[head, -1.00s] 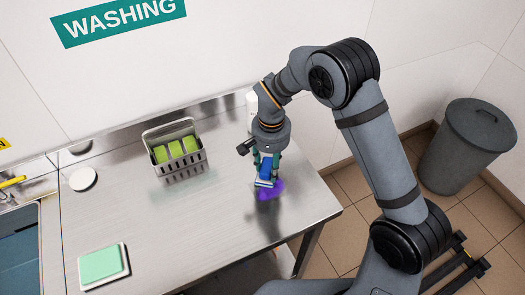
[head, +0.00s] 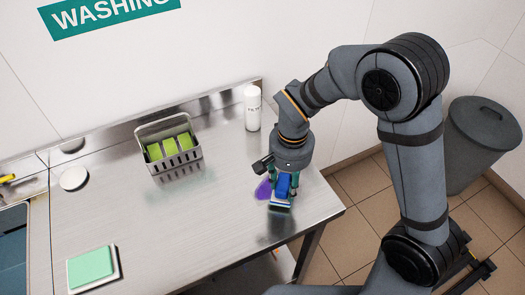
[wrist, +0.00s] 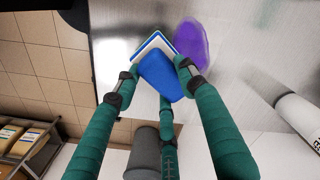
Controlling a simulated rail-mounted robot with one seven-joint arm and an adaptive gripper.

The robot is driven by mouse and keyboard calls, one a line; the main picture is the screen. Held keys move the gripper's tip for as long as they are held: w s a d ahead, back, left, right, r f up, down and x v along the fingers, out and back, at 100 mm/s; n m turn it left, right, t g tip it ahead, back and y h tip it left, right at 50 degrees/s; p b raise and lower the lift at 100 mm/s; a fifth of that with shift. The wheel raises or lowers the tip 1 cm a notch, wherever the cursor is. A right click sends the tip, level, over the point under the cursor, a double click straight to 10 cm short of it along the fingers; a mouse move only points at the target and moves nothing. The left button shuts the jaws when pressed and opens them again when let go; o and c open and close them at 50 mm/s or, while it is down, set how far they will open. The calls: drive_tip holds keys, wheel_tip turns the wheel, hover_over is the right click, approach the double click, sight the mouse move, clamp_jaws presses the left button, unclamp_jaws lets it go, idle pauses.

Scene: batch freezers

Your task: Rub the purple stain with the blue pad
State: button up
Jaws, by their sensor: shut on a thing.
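The purple stain (head: 264,189) lies on the steel table (head: 215,225) near its right end, and it also shows in the wrist view (wrist: 190,45). My gripper (head: 284,184) is shut on the blue pad (head: 283,190), which has a blue grip and a pale layer beneath. In the wrist view the green fingers hold the blue pad (wrist: 160,75) from its sides. The pad is at the right edge of the stain, with most of the stain uncovered to its left in the head view. I cannot tell whether the pad touches the table.
A white bottle (head: 252,108) stands behind my gripper. A grey basket (head: 176,166) with green sponges stands further left. A white disc (head: 73,178) is near the sink. The table between is clear.

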drive_tip(key=shift+s+r+p, duration=0.15)
drive_tip(key=shift+r+p, duration=0.3)
drive_tip(key=shift+p, duration=0.3)
drive_tip(key=shift+r+p, duration=0.55)
drive_tip(key=shift+r, duration=0.2)
drive_tip(key=shift+r+p, duration=1.5)
drive_tip(key=shift+r, duration=0.6)
